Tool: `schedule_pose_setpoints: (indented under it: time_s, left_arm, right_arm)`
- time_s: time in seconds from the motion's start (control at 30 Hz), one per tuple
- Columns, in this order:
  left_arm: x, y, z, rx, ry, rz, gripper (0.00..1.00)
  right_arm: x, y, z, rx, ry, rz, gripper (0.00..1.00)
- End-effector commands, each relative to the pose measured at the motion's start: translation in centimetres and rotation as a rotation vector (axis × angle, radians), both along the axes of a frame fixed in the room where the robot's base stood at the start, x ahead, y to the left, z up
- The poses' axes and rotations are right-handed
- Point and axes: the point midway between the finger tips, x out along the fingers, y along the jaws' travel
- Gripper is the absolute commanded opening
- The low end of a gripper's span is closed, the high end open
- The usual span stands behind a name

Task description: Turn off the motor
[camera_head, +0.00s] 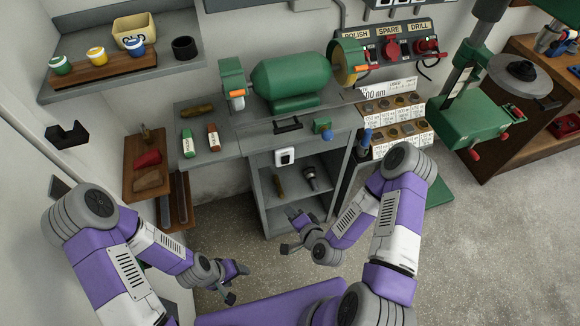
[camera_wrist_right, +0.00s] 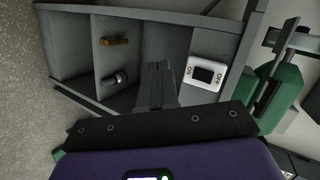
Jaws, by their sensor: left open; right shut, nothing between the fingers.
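The motor is a green bench machine (camera_head: 291,79) with wheels at both ends, on top of a grey cabinet. A white switch (camera_head: 285,156) sits on the cabinet's front edge. In the right wrist view the switch (camera_wrist_right: 207,74) shows a dark rocker between the words ON and OFF; which side is pressed, I cannot tell. My right gripper (camera_head: 292,214) is shut and empty, in front of and below the switch. In its wrist view the closed fingers (camera_wrist_right: 156,68) show beside the switch, apart from it. My left gripper (camera_head: 238,283) is open and empty, low at the left above the floor.
The cabinet's open shelves (camera_head: 292,194) hold a flashlight (camera_head: 310,178) and a brown rod (camera_head: 279,182). A blue knob (camera_head: 323,129) is nearby. A panel labelled POLISH, SPARE, DRILL (camera_head: 391,45) is behind. A green drill press (camera_head: 468,112) stands right.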

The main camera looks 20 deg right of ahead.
Motion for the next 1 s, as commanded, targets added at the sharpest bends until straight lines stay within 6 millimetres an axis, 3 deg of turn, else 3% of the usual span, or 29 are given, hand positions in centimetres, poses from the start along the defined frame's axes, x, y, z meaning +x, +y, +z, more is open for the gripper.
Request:
schedule_pose_setpoints:
  time_s: [0.1, 0.3, 0.73, 1.0]
  left_arm:
    - [0.0, 0.0, -0.2, 0.000, 0.000, 0.000, 0.65]
    - [0.0, 0.0, -0.2, 0.000, 0.000, 0.000, 0.65]
    - [0.0, 0.0, -0.4, 0.000, 0.000, 0.000, 0.65]
    - [0.0, 0.0, -2.8, 0.000, 0.000, 0.000, 0.65]
  right_arm:
    - [1.1, -2.0, 2.4, 0.126, -0.129, -0.165, 0.00]
    - [1.7, -4.0, 4.8, 0.234, -0.246, -0.300, 0.00]
    - [1.8, -4.3, 5.0, 0.244, -0.260, -0.313, 0.00]
    - [3.5, -4.3, 4.3, 0.240, -0.264, -0.312, 0.00]
